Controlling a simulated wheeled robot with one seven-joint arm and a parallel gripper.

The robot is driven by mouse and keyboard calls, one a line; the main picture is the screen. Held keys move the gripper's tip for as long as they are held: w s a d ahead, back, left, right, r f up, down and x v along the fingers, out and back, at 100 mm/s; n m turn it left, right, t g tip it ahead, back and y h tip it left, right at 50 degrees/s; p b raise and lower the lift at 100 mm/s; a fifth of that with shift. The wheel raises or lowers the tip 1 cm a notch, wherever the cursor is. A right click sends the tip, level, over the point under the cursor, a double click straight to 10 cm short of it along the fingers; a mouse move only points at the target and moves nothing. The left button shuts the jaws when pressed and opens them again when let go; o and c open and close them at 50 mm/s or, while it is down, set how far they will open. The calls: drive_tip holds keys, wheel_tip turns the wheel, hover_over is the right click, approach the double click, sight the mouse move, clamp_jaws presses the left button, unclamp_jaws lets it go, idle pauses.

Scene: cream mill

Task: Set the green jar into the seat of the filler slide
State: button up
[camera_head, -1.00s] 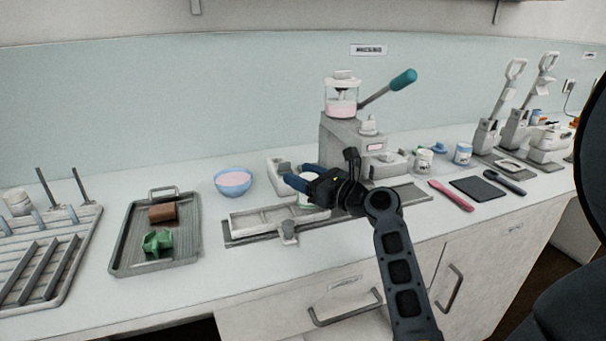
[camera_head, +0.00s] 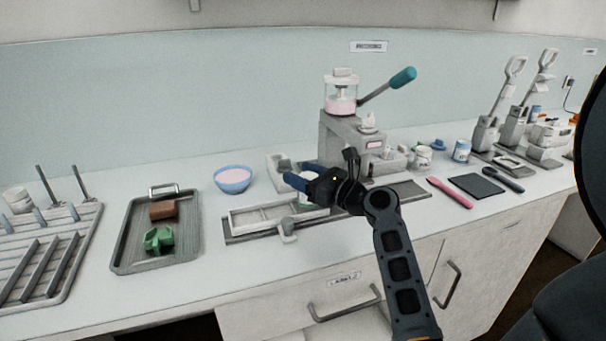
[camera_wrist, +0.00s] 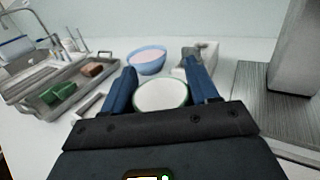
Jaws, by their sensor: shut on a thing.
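My gripper (camera_head: 300,183) is shut on the green jar (camera_head: 307,199), which is mostly hidden behind the gripper in the head view. In the wrist view the jar (camera_wrist: 161,95) shows as a white round top with a green rim between the two blue fingers (camera_wrist: 162,88). The filler slide (camera_head: 275,217) is a pale tray-like carriage on a grey rail in front of the filler (camera_head: 345,140). The jar is at the right end of the carriage. I cannot tell whether it touches the seat, which is hidden by my gripper.
A blue bowl of pink cream (camera_head: 233,180) stands behind the slide. A grey tray (camera_head: 125,240) with a green block (camera_head: 158,240) and a brown block (camera_head: 162,210) is at the left. A pink spatula (camera_head: 450,194) and a dark pad (camera_head: 477,187) lie to the right.

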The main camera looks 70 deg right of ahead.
drive_tip(key=shift+f, duration=0.2)
drive_tip(key=shift+f, duration=0.35)
drive_tip(key=shift+f+p, duration=0.35)
idle(1.4)
drive_tip(key=o, duration=1.1)
drive_tip(key=shift+r, duration=0.1)
